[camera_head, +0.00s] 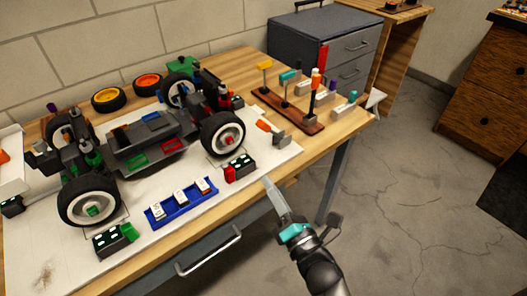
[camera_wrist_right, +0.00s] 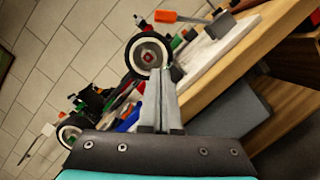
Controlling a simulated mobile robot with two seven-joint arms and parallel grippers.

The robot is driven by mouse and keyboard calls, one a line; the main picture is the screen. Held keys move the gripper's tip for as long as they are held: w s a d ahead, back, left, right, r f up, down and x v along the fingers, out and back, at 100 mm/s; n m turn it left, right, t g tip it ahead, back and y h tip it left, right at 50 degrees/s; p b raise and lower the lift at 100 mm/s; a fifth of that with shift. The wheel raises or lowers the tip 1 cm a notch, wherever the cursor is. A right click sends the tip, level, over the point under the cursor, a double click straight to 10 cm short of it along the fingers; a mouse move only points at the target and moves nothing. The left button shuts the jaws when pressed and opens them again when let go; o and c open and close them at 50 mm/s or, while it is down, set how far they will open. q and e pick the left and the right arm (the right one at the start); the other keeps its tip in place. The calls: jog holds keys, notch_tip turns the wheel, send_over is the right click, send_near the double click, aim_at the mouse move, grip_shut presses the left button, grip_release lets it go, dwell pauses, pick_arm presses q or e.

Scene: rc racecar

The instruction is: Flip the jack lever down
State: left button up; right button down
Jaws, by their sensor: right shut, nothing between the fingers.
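An orange-handled lever (camera_head: 265,126) joins a small grey block (camera_head: 281,138) at the right end of the white mat, beside the car's front right wheel. It is tilted up, and I take it for the jack lever. In the right wrist view the orange handle (camera_wrist_right: 166,16) lies at the top, above and right of the wheel. My right gripper (camera_head: 268,181) is shut and empty in front of the table edge, nearer to me than the lever and apart from it. Its closed fingers show in the wrist view (camera_wrist_right: 160,72). My left gripper is not in view.
The RC car (camera_head: 140,140) stands on the white mat (camera_head: 215,210). Black blocks with a red part (camera_head: 240,165) and a green part (camera_head: 110,242) sit near its wheels. A blue tray (camera_head: 180,203) lies in front. A tool rack (camera_head: 290,110) stands behind right.

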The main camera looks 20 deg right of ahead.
aim_at(253, 163)
jog(key=b+x, duration=0.1)
jog(key=x, duration=0.8)
jog(key=shift+w, duration=0.1)
jog(key=shift+w+d+r, duration=0.3)
jog(key=shift+d+r, duration=0.15)
jog(key=shift+r, duration=0.05)
jog(key=shift+w+d+r, duration=0.3)
jog(key=shift+d+r, duration=0.15)
jog(key=shift+r, duration=0.05)
jog(key=shift+w+d+r+p, duration=0.2)
jog(key=shift+d+r+p, duration=0.15)
jog(key=shift+d, duration=0.05)
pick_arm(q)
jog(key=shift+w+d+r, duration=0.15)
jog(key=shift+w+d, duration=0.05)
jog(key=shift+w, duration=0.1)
